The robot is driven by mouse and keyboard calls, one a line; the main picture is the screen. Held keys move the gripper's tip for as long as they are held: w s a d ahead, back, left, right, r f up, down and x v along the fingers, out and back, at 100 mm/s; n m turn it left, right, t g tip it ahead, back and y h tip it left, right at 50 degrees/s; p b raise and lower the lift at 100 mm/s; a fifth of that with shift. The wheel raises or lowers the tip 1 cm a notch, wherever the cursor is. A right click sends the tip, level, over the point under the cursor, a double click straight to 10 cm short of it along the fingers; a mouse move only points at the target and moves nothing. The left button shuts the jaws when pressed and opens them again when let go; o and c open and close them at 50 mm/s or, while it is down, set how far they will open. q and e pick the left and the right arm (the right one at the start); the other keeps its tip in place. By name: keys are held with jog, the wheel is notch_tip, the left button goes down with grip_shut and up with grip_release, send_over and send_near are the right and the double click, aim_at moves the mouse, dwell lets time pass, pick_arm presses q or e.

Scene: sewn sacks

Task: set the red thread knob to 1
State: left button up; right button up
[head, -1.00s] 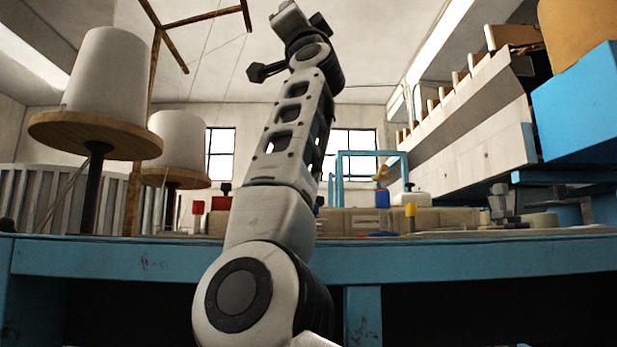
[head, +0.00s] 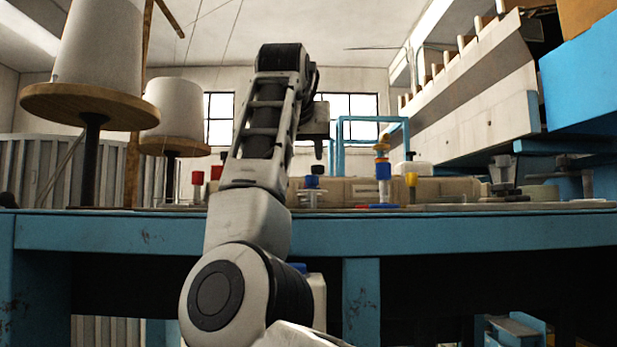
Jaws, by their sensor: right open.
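A small red piece (head: 197,178) stands at the back left of the blue table, left of my arm. Another red piece (head: 217,172) shows just beside it, partly behind my arm. I cannot tell which is the red thread knob, and no dial marks are readable. My right gripper (head: 318,150) points down above the back of the table, right of the red pieces and apart from them. It is open with nothing seen in it. A dark and blue piece (head: 312,182) stands below it. My left gripper is out of view.
The blue table (head: 450,232) spans the view. Sewn sacks (head: 450,188) lie behind. Large thread cones (head: 95,45) on wooden discs stand at left.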

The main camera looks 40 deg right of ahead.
jog(key=p+x, duration=0.3)
jog(key=x, duration=0.9)
jog(key=shift+a, duration=0.1)
jog(key=shift+c, duration=0.3)
jog(key=shift+w+r, duration=0.1)
grip_shut()
